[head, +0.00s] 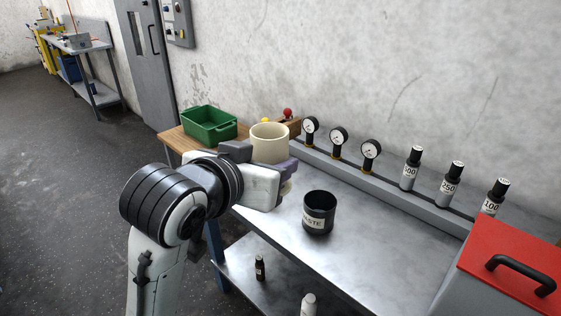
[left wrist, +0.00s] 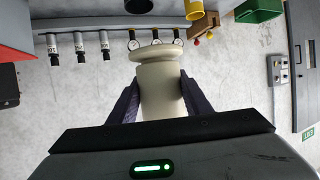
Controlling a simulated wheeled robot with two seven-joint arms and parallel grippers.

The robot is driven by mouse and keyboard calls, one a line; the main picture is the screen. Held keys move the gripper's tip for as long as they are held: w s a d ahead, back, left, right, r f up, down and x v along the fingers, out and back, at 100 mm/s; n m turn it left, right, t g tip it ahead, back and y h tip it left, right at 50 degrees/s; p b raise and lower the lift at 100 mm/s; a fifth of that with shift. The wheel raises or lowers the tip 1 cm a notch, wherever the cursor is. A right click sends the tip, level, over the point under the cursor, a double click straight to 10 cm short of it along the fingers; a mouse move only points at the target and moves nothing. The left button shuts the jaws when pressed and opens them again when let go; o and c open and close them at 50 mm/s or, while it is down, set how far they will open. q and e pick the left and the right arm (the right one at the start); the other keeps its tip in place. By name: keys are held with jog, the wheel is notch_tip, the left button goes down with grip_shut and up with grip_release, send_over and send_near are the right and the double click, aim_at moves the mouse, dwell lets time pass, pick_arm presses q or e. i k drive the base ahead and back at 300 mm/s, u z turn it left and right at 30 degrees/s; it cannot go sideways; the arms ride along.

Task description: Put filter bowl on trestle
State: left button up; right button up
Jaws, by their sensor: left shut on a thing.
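The filter bowl (head: 269,143) is a cream, round, open-topped vessel in the middle of the head view. My left gripper (head: 287,176) is shut on it, with a purple finger against its side. In the left wrist view, which is upside down, the filter bowl (left wrist: 160,88) stands between the two dark fingers (left wrist: 158,98), and its flared end shows beyond them. The wooden top (head: 176,139) behind my arm looks like the trestle; the bowl and my arm hide part of it. My right gripper is not in view.
A green crate (head: 209,125) stands on the wooden top. A red-lidded box (head: 512,262) is at right. A yellow round thing (left wrist: 194,10) shows in the left wrist view.

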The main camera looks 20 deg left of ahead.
aim_at(352, 241)
jog(key=u, duration=0.05)
jog(key=k, duration=1.1)
jog(key=z, duration=1.05)
jog(key=i, duration=0.6)
jog(key=u, duration=0.8)
jog(key=i, duration=0.95)
jog(key=u, duration=0.2)
